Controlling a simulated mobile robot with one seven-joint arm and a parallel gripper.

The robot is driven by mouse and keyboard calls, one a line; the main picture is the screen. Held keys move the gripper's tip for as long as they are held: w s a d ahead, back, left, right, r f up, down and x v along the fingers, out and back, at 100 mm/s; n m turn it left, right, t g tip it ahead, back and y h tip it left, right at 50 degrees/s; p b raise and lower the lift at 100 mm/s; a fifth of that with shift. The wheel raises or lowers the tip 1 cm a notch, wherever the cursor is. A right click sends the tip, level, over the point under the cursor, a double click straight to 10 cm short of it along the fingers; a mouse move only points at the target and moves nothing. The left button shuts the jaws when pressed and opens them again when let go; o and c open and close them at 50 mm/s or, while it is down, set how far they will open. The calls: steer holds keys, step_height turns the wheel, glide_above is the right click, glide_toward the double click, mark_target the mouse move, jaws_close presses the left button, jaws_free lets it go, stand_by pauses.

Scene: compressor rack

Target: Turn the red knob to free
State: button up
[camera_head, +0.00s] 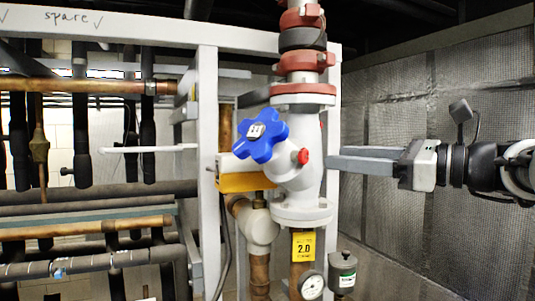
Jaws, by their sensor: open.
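The small red knob (303,157) sits on the front right of a white valve body (300,182), below the large blue handwheel (260,135). My gripper (334,157) reaches in from the right at about the knob's height. Its two grey fingers point left and end just right of the valve body, apart from the knob in the picture. The jaws are open with nothing visible between them. How far the fingertips are from the knob in depth is hard to tell.
A red-banded pipe (303,60) rises above the valve. A yellow 2.0 tag (303,246), a pressure gauge (312,286) and a grey canister (343,272) are below. A white frame post (207,150) stands left. A grey padded wall (440,240) is behind at right.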

mark_target(306, 155)
steer(key=x, duration=0.6)
steer(key=shift+w+a+p, duration=0.25)
steer(key=shift+a+p, duration=0.05)
steer(key=shift+p, duration=0.05)
steer(key=shift+f, duration=0.1)
steer(key=c, duration=1.1)
